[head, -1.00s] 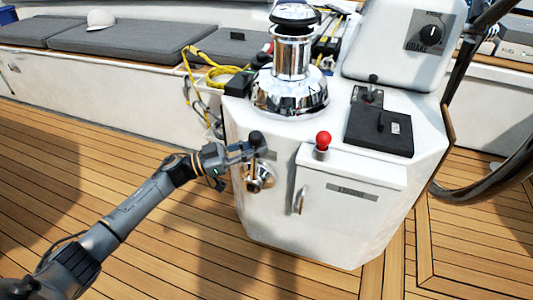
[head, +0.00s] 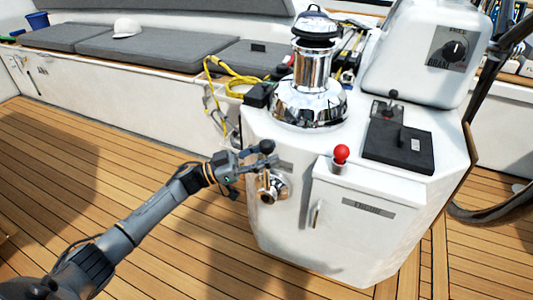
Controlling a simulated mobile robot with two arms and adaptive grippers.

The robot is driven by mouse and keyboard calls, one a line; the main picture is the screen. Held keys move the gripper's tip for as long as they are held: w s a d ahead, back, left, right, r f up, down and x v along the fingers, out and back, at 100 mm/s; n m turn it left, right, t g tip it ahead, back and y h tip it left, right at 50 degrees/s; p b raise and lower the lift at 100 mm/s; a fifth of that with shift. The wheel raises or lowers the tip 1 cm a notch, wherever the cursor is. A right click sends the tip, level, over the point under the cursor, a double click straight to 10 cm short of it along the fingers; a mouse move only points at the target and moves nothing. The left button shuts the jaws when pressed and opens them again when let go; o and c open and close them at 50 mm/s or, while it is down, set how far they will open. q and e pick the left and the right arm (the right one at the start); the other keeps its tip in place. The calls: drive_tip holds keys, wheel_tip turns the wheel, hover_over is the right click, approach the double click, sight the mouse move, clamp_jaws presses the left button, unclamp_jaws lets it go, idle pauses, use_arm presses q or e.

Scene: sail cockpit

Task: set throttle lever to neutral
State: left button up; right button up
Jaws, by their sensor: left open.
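The throttle lever has a black ball knob (head: 267,146) on top and a round chrome base (head: 271,187) on the left face of the white pedestal (head: 290,235). The knob stands up above the base. My left gripper (head: 262,160) reaches in from the left with its fingers open, at the lever just below the knob. The fingers cover part of the lever's shaft, so I cannot tell whether they touch it. My right gripper is not in view.
A red knob (head: 341,153) stands on the engine box (head: 365,215), right of the lever. A chrome winch (head: 310,85) and a yellow rope (head: 228,76) are above. A steering wheel (head: 490,212) is at the right. The teak deck at left is clear.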

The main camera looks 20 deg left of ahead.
use_arm(q)
drive_tip(key=v, duration=1.2)
